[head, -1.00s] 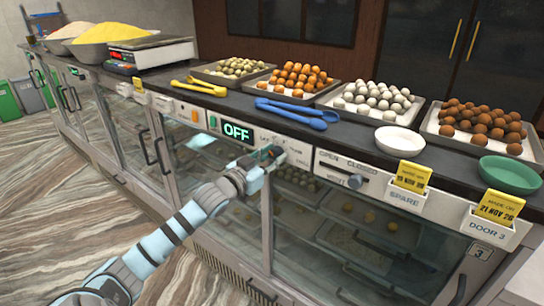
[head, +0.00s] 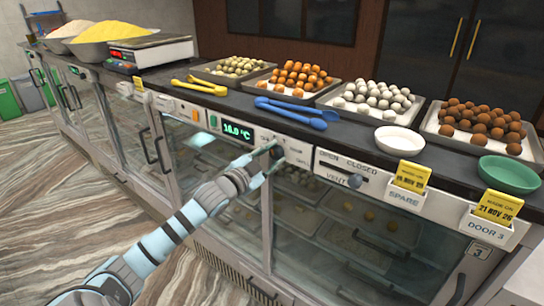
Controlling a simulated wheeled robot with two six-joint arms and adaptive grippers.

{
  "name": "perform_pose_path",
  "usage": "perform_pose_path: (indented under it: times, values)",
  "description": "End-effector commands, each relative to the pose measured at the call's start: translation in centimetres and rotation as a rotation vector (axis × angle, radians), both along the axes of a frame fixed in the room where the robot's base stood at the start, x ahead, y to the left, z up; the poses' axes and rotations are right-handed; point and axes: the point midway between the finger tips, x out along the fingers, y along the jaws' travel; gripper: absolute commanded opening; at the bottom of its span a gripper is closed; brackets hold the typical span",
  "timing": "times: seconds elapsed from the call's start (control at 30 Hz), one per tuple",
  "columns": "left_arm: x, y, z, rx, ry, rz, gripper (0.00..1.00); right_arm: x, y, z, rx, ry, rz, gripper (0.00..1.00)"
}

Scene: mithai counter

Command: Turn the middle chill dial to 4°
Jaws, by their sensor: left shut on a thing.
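The middle chill dial (head: 277,152) is a dark knob on the pale panel under the counter edge. My left gripper (head: 268,158) is at the dial with its fingers shut on it. The gripper and wrist partly hide the dial and its printed marks. The display (head: 237,130) left of the dial is lit and reads about 18.0 °C; its small digits are hard to read. My right gripper is not in the head view.
The vent slider (head: 355,181) is right of the dial. Tag holders marked SPARE (head: 404,199) and DOOR 3 (head: 484,229) stick out farther right. Blue tongs (head: 290,113) and trays of sweets lie on the counter above. Glass doors are below.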

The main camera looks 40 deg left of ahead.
Motion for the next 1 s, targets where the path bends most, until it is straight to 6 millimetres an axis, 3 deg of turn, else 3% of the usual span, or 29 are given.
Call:
perform_pose_path:
  times: [0.43, 0.47, 0.57, 0.87, 1.0]
  values:
    - [0.0, 0.0, 0.1, 0.014, 0.0, 0.001, 0.03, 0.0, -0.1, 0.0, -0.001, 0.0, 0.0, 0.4]
    - [0.0, 0.0, 0.1, 0.013, 0.0, 0.001, 0.34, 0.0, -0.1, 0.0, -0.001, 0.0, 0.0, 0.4]
    - [0.0, 0.0, 0.1, 0.013, -0.001, 0.0, 0.5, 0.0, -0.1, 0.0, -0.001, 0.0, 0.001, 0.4]
    - [0.0, 0.0, 0.1, 0.012, -0.001, -0.001, 0.51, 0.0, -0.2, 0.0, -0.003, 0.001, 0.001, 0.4]
    - [0.0, 0.0, 1.7, 0.015, -0.003, -0.001, 0.51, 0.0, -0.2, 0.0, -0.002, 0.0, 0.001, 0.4]
